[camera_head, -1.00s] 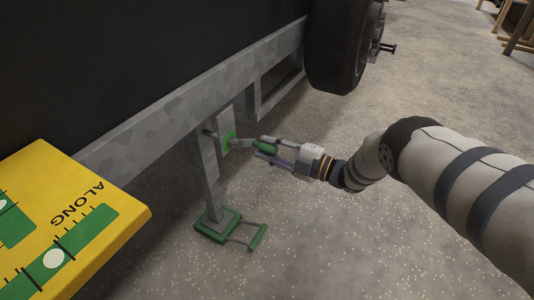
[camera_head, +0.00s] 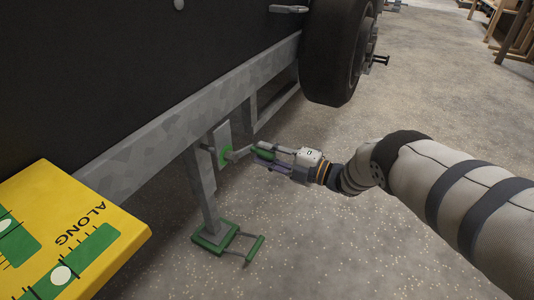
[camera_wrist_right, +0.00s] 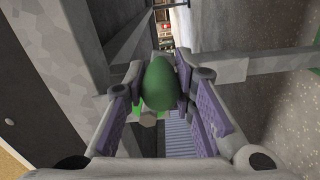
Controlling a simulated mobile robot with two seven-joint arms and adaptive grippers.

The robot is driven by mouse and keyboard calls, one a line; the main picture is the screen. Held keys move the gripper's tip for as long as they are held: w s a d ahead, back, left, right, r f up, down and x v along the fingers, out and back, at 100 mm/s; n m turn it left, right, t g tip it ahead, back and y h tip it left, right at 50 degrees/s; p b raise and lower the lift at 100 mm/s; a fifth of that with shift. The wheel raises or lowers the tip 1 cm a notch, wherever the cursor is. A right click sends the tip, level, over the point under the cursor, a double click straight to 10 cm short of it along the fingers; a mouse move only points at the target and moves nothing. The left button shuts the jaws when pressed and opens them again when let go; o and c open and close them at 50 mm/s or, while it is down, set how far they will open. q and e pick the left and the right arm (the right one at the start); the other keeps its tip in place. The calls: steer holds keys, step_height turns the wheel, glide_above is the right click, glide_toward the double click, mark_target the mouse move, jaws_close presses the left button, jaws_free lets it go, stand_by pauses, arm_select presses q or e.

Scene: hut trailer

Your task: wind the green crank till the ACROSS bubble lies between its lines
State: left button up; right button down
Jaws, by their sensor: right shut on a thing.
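The green crank's hub (camera_head: 225,157) sits on a bracket on the trailer's grey frame, by a leg. Its arm reaches right to a green grip (camera_head: 264,152). My right gripper (camera_head: 270,157) is shut around this grip, which shows as a green knob (camera_wrist_right: 160,84) between the purple finger pads in the wrist view. A yellow level box (camera_head: 120,218) at lower left carries a vial marked ALONG with a pale bubble (camera_head: 62,275). A second green vial (camera_head: 14,240) is cut off by the left picture edge; its label is out of view. My left gripper is not in view.
The grey frame rail (camera_head: 150,135) runs diagonally above the crank. The leg ends in a green foot (camera_head: 211,237) with a handle bar on the floor. A black tyre (camera_head: 333,60) stands behind. The speckled floor on the right is clear.

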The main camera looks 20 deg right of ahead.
steer(key=c, duration=1.3)
jaws_free()
steer(key=shift+w, duration=0.1)
steer(key=v, duration=1.2)
